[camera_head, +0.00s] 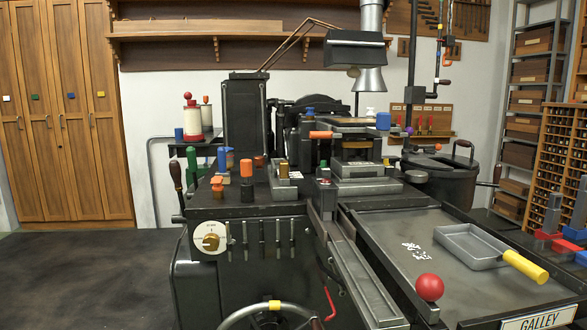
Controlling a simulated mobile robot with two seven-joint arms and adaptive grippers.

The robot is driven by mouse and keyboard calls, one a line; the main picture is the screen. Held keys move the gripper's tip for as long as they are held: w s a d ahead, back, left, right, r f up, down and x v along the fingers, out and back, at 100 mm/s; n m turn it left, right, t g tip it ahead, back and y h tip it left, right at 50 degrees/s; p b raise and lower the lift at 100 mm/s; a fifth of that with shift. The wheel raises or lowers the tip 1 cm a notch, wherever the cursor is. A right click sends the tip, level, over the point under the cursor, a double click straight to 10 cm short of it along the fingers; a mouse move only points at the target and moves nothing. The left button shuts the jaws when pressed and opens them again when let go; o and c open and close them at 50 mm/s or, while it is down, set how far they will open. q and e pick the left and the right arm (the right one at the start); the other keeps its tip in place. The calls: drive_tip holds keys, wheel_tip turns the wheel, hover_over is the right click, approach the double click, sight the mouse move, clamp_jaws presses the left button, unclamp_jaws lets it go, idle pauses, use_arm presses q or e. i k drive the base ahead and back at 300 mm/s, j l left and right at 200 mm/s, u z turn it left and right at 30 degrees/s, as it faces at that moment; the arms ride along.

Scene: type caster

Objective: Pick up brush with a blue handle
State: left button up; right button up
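Neither of my grippers is in the head view. I cannot make out a brush with a blue handle for certain. A blue upright piece (222,158) stands on the left of the dark machine's top, between a green upright piece (191,163) and an orange-topped piece (246,170). Its lower end is partly hidden, and I cannot tell whether it has bristles. Another blue piece (383,121) shows higher up at the back of the machine.
The dark casting machine (260,290) fills the middle. A shallow grey tray with a yellow handle (525,266) and a red ball knob (429,287) are at the front right. Red and blue parts (572,234) stand at the right edge. The floor at left (80,280) is clear.

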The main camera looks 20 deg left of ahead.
sight(221, 152)
drive_tip(key=j+z, duration=0.45)
drive_tip(key=k+j+z, duration=0.2)
drive_tip(key=j+z, duration=0.25)
drive_tip(key=k+j+z, duration=0.15)
drive_tip(key=j, duration=0.25)
drive_tip(key=k+j+z, duration=0.1)
drive_tip(key=j, duration=0.25)
drive_tip(key=k+j+z, duration=0.15)
drive_tip(key=k+j, duration=0.1)
drive_tip(key=j, duration=0.1)
